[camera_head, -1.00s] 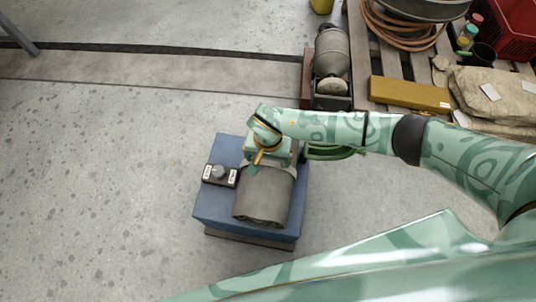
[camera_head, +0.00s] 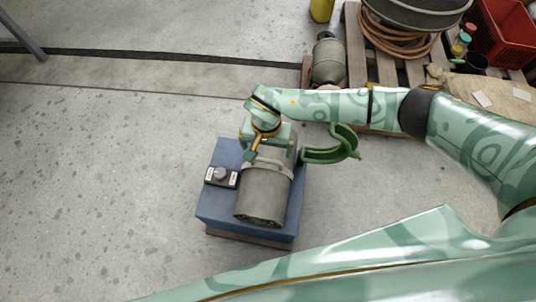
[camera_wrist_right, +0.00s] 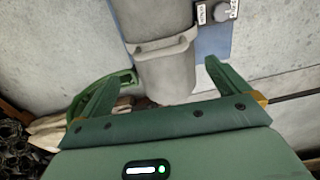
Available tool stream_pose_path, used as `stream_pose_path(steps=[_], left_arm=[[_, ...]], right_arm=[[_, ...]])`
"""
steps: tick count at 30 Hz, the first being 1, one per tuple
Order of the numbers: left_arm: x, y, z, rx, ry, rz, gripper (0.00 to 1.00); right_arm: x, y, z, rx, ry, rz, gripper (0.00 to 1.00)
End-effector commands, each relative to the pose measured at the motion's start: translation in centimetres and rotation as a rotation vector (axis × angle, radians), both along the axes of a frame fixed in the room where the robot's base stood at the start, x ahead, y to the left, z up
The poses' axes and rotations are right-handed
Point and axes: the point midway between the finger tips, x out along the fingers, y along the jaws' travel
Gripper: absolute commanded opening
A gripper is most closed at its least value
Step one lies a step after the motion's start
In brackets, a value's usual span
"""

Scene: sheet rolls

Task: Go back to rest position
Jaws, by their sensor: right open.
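My right gripper (camera_head: 270,150) is open above the back end of a grey cylinder (camera_head: 264,192). The cylinder lies on a blue base (camera_head: 215,205) that carries a small black panel with a grey knob (camera_head: 221,174). In the right wrist view my open fingers (camera_wrist_right: 158,85) stand apart with nothing gripped, and the cylinder (camera_wrist_right: 166,70) shows beyond them. A green curved piece (camera_head: 322,156) stands out to the right of the cylinder; its joint is hidden. It also shows behind the left finger in the wrist view (camera_wrist_right: 126,78). My left gripper is out of view.
A wooden pallet (camera_head: 386,68) at the back right carries a hose coil (camera_head: 395,45), a red crate (camera_head: 505,35) and sacks. A grey tank (camera_head: 327,62) stands left of it. The floor (camera_head: 100,190) left of the base is clear.

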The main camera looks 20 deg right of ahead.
Motion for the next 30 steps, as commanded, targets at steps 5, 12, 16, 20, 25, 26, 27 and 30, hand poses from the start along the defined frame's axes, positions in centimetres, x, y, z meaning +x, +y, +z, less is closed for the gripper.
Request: stream_pose_path(steps=[5, 12, 16, 20, 25, 26, 27, 30], left_arm=[[0.6, 0.0, 1.0, 0.0, -0.014, 0.0, 0.52], [0.7, 0.0, 1.0, 0.0, -0.015, -0.001, 0.52], [0.7, 0.0, 1.0, 0.0, -0.014, -0.001, 0.52], [0.7, 0.0, 1.0, -0.001, -0.015, -0.001, 0.52], [0.8, 0.0, 1.1, 0.0, -0.017, -0.001, 0.52], [0.9, 0.0, 1.4, 0.0, -0.02, -0.001, 0.52], [1.2, 0.0, 1.9, 0.0, -0.028, -0.001, 0.52], [2.4, 0.0, 4.3, 0.0, -0.056, -0.001, 0.52]], right_arm=[[0.0, 0.0, 2.5, 0.0, -0.002, 0.002, 1.0], [0.0, 0.0, 2.7, 0.0, 0.001, 0.001, 1.0], [0.0, 0.0, 2.7, 0.0, 0.001, 0.001, 1.0], [0.0, 0.0, 2.7, 0.0, 0.001, 0.001, 1.0], [-0.2, 0.2, 2.8, 0.011, 0.008, -0.011, 1.0], [-0.5, 0.5, 3.0, 0.027, 0.02, -0.029, 1.0], [-1.0, 1.2, 3.5, 0.065, 0.043, -0.07, 1.0], [-3.4, 4.5, 5.5, 0.244, 0.179, -0.299, 1.0]])
